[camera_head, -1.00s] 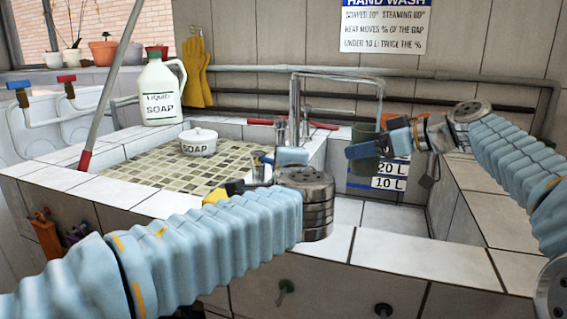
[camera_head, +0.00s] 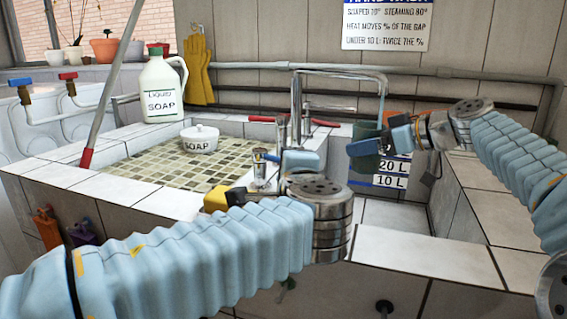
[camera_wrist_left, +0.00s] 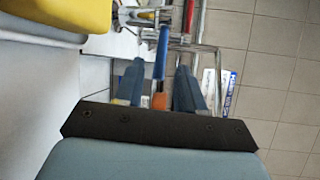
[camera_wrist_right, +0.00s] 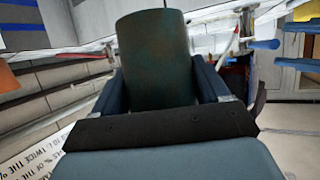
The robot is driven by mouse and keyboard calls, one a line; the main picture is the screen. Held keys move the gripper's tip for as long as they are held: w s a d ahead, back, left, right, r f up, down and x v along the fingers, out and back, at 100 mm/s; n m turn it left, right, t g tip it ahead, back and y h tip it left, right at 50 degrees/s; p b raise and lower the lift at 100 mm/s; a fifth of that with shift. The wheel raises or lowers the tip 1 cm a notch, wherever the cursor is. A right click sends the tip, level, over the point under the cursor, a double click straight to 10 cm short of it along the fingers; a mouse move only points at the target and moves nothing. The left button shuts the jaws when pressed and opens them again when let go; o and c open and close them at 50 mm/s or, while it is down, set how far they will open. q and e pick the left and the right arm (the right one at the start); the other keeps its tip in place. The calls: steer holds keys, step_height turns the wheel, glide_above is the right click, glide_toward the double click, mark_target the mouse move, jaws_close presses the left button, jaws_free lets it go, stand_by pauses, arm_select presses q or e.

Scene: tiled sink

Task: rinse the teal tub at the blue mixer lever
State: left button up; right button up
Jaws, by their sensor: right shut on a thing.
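The dark teal tub (camera_head: 367,136) is held upright by my right gripper (camera_head: 382,148), below the end of the bent metal spout (camera_head: 383,86). In the right wrist view the tub (camera_wrist_right: 153,60) stands between the two fingers; its inside is hidden. My left gripper (camera_head: 282,158) is at the sink's front rim, beside the tap. In the left wrist view its fingers (camera_wrist_left: 160,72) are apart, with the blue mixer lever (camera_wrist_left: 162,55) between them and a gap on each side. The lever (camera_head: 262,155) is small in the head view.
A liquid soap jug (camera_head: 160,92) and a white soap pot (camera_head: 199,139) stand left. Red handles (camera_head: 325,123) flank the tap. A 20 L / 10 L label (camera_head: 390,176) is on the basin wall, below the tub. A pole (camera_head: 113,85) leans at the left.

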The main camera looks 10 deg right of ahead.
arm_select(q)
steer(key=s, duration=0.4)
steer(key=s+r, duration=0.1)
steer(key=s, duration=0.1)
steer(key=shift+s+a, duration=0.2)
steer(key=shift+s, duration=0.2)
steer(key=shift+c, duration=0.2)
